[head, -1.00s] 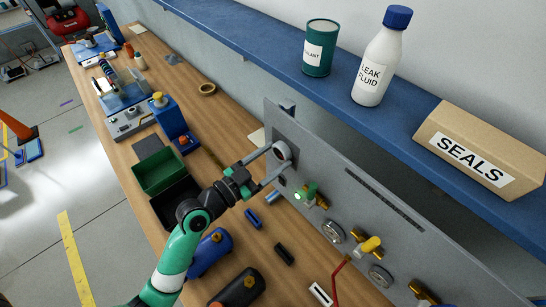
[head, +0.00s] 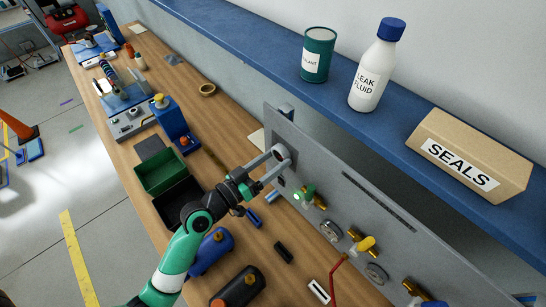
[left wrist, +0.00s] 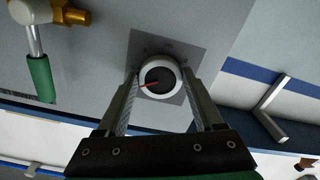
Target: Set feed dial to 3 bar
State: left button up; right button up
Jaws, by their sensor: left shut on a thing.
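The feed dial (left wrist: 160,78) is a round knob with a white rim, a dark face and a red pointer, set on a darker square plate on the grey panel. In the left wrist view its red pointer points left and slightly down; the scale marks are too small to read. My left gripper (head: 272,165) is shut on the dial at the panel's upper left end, with one finger on each side of it, as the left wrist view (left wrist: 160,92) also shows. In the head view the fingers partly hide the dial. My right gripper is not in view.
The grey panel (head: 345,215) also carries a green-handled valve (head: 305,192), gauges (head: 331,231) and a yellow-handled valve (head: 363,245). A blue shelf (head: 260,55) overhangs behind with a green can, a bottle and a SEALS box. Green and black bins (head: 160,172) stand left of my arm.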

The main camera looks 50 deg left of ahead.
pick_arm(q)
jog(key=n+p, duration=0.1)
jog(key=n, duration=0.2)
jog(key=n+p, duration=0.1)
jog(key=n, duration=0.2)
jog(key=shift+d+r+p, duration=0.1)
jog(key=shift+r+p, duration=0.1)
jog(key=shift+p, duration=0.15)
jog(key=n+p, duration=0.2)
jog(key=n, duration=0.3)
jog(key=shift+n, duration=0.4)
jog(key=o, duration=1.4)
